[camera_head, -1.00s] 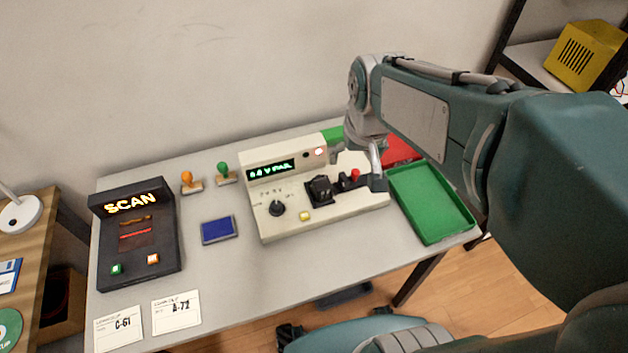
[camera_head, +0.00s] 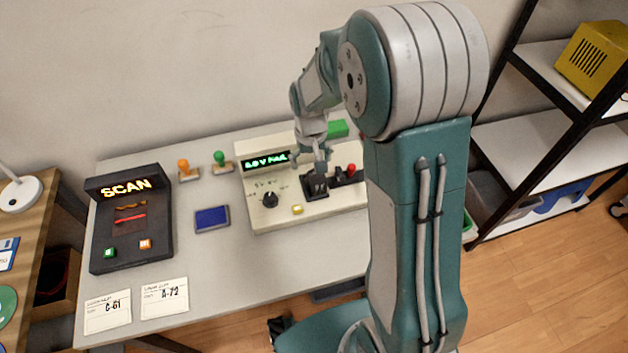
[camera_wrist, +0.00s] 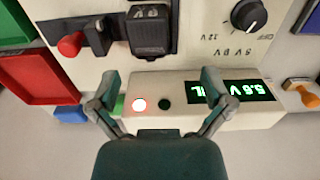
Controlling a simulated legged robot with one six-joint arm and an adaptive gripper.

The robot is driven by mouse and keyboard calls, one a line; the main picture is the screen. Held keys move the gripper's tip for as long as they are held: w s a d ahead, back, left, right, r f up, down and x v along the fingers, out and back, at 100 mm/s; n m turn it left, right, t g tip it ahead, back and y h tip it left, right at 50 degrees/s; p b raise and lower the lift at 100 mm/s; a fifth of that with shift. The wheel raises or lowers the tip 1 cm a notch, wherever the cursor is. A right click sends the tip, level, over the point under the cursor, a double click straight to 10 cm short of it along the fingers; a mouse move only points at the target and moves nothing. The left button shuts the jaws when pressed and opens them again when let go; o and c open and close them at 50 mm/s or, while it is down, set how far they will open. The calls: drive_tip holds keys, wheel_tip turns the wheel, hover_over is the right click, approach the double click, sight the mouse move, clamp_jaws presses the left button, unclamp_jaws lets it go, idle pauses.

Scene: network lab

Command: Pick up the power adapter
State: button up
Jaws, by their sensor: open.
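The power adapter (camera_head: 316,188) is a small black block seated in the black socket of a cream tester (camera_head: 262,215). In the wrist view the adapter (camera_wrist: 149,32) is at the top centre, with the tester's black dial to its right and a black clamp with a red knob (camera_wrist: 70,44) to its left. My gripper (camera_wrist: 160,78) is open and empty, its two fingers spread wide over the tester's display housing. In the head view my gripper (camera_head: 318,163) hangs just above and behind the adapter; I cannot tell whether it touches it.
A red tray (camera_wrist: 38,75) and a green tray (camera_wrist: 15,20) lie beside the tester. A black scanner (camera_head: 130,225), a blue pad (camera_head: 212,218), two stamps and two cards occupy the table's left side.

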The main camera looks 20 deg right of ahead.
sight(315, 175)
drive_tip(key=shift+f, duration=0.4)
drive_tip(key=f, duration=0.1)
drive_tip(key=d+f, duration=0.1)
drive_tip(key=f, duration=0.2)
drive_tip(key=shift+s+d+f, duration=0.15)
drive_tip(key=shift+s+d, duration=0.1)
drive_tip(key=shift+d, duration=0.05)
drive_tip(key=shift+a+f, duration=0.1)
drive_tip(key=shift+f, duration=0.4)
drive_tip(key=shift+a, duration=0.2)
drive_tip(key=c, duration=0.4)
drive_tip(key=shift+d, duration=0.15)
drive_tip(key=c, duration=0.9)
